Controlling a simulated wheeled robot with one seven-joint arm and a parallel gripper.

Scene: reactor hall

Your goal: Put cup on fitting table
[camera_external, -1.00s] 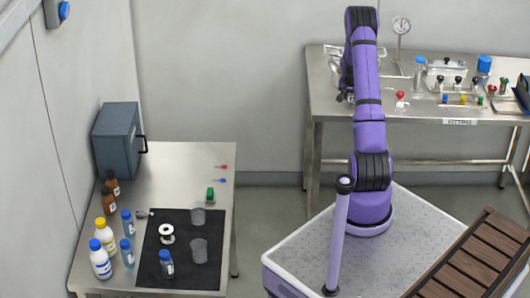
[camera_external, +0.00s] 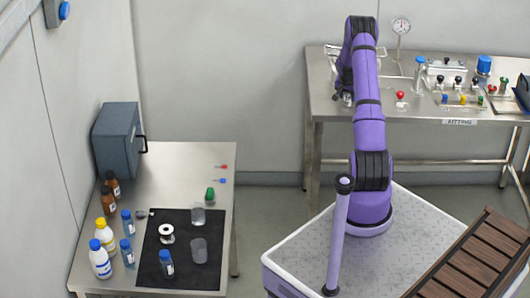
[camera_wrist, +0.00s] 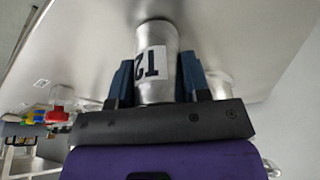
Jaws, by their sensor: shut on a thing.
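My gripper (camera_wrist: 157,70) is shut on a metal cup (camera_wrist: 156,38) with a white label reading T2. The cup sits between the two blue fingers, and the grey tabletop fills the view around it. In the external view my gripper (camera_external: 346,98) is low over the left end of the steel fitting table (camera_external: 375,108), which carries a label at its front edge. The cup is hidden there by my arm. I cannot tell whether its base touches the tabletop.
On the fitting table stand a dial gauge (camera_external: 401,27), a clear bottle (camera_external: 419,72), a red-topped part (camera_external: 400,95) and a valve panel (camera_external: 460,99). A wire rack is partly behind my arm. A second table (camera_external: 190,165) at left holds bottles, a blue-grey box and beakers.

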